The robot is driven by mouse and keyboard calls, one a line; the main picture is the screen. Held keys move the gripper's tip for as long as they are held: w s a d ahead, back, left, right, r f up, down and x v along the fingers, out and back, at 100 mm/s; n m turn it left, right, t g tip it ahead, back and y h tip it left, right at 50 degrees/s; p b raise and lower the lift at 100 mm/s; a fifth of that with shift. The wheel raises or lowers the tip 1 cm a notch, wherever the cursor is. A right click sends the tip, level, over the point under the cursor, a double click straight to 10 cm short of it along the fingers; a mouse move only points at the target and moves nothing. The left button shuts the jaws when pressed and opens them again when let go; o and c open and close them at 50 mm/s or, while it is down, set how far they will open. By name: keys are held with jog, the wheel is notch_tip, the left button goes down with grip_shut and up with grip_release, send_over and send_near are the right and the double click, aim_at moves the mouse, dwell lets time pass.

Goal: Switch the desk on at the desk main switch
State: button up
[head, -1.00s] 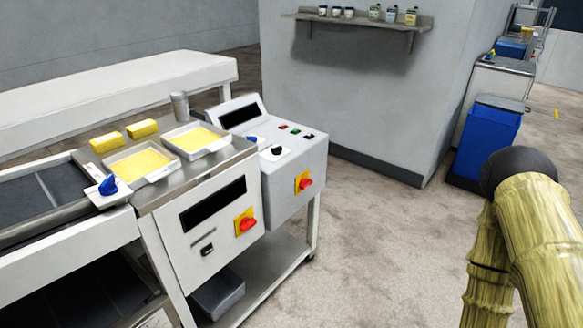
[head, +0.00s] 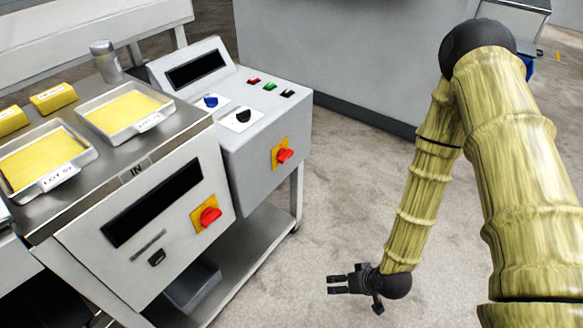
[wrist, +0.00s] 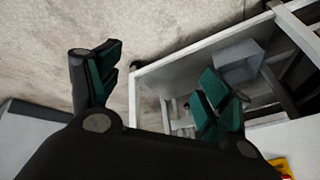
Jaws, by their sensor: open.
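Two red rotary switches on yellow plates show in the head view. One red switch (head: 284,155) is on the front of the grey control desk (head: 262,135) with the sloped display. The other red switch (head: 210,216) is on the white front panel marked IN, to the left and lower. I cannot read a label that names either as the main switch. My gripper (head: 333,285) is open and empty, below and to the right of both switches, apart from them. In the wrist view its two fingers (wrist: 160,85) stand wide apart. A yellow plate edge (wrist: 283,168) shows at the lower right there.
The control desk also carries a blue knob (head: 211,101), a black knob (head: 243,116) and small coloured buttons (head: 270,87). Trays of yellow sheet (head: 125,112) lie on the steel top. A lower shelf (head: 262,232) juts out under the desk. The floor right of it is clear.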

jog(key=w+a+n+t+y+b, duration=0.1)
jog(key=w+a+t+y+b, duration=0.2)
jog(key=w, duration=0.7)
jog(key=n+t+y+b, duration=0.3)
jog(key=n+y+b, duration=0.5)
jog(key=b, duration=0.6)
send_near(289, 157)
jog(key=b+x, duration=0.2)
jog(key=x, duration=0.7)
jog(key=shift+s, duration=0.1)
jog(key=shift+c, duration=0.2)
jog(key=c, duration=1)
